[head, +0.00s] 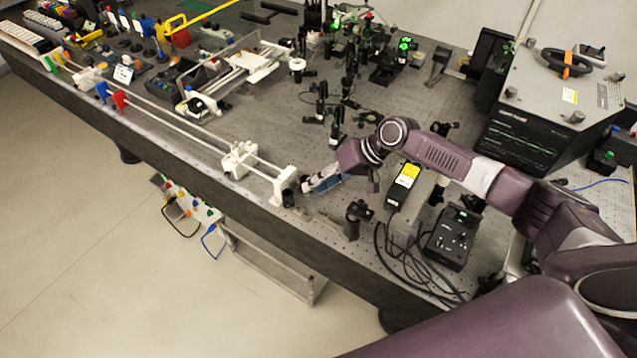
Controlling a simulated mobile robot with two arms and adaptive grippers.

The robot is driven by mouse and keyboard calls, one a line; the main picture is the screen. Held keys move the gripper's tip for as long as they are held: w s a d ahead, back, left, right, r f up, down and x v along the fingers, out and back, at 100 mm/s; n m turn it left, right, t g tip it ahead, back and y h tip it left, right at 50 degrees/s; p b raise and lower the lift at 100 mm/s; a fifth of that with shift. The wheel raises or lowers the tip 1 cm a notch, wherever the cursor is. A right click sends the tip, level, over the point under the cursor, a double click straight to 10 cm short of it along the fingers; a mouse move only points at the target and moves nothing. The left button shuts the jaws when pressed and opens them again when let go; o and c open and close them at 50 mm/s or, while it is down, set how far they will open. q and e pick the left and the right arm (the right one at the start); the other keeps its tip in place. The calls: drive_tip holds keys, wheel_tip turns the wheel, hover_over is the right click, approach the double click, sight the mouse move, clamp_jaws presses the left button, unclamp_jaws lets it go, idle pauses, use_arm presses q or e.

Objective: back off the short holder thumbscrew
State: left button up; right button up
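My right gripper (308,186) is low over the bench front, pointing left, close to the white end block (284,186) of a long rail assembly. It is small and partly covered by its own body, so I cannot tell whether its fingers are open or touching anything. A short dark holder (353,220) stands upright near the front edge, to the right of the gripper and apart from it. Taller dark post holders (337,126) stand farther back. No thumbscrew can be made out, and I cannot tell which holder is the short one. My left gripper is not in view.
The perforated optical bench (250,120) has a front edge close to the gripper. The white carriage (239,160) sits on the rails to the left. A black control box (450,238), loose cables (410,270) and a large dark instrument (527,140) crowd the right side.

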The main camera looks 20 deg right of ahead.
clamp_jaws()
drive_tip(key=shift+r+p, duration=0.25)
drive_tip(key=shift+p, duration=0.4)
drive_tip(key=h+p, duration=0.2)
drive_tip(key=p, duration=0.1)
drive_tip(key=shift+a+r, duration=0.3)
drive_tip(key=shift+a, duration=0.05)
drive_tip(key=shift+a+n+h+p, duration=0.1)
drive_tip(key=shift+n+h+p, duration=0.2)
drive_tip(key=shift+p, duration=0.2)
drive_tip(key=shift+a+f+t+h, duration=0.2)
drive_tip(key=shift+a+t+h, duration=0.1)
drive_tip(key=shift+h, duration=0.6)
drive_tip(key=h, duration=0.1)
drive_tip(key=n+h, duration=0.1)
drive_tip(key=h, duration=0.1)
drive_tip(key=shift+s+a+f, duration=0.1)
drive_tip(key=shift+s+a, duration=0.05)
drive_tip(key=shift+a, duration=0.25)
drive_tip(key=shift+s+a+f+n+t+h, duration=0.1)
drive_tip(key=shift+n+t+h, duration=0.15)
drive_tip(key=shift+h, duration=0.6)
drive_tip(key=shift+a+f+n+t+h, duration=0.15)
drive_tip(key=shift+t+h, duration=0.2)
drive_tip(key=shift+h, duration=0.5)
drive_tip(key=shift+s+f, duration=0.1)
drive_tip(key=shift+s, duration=0.05)
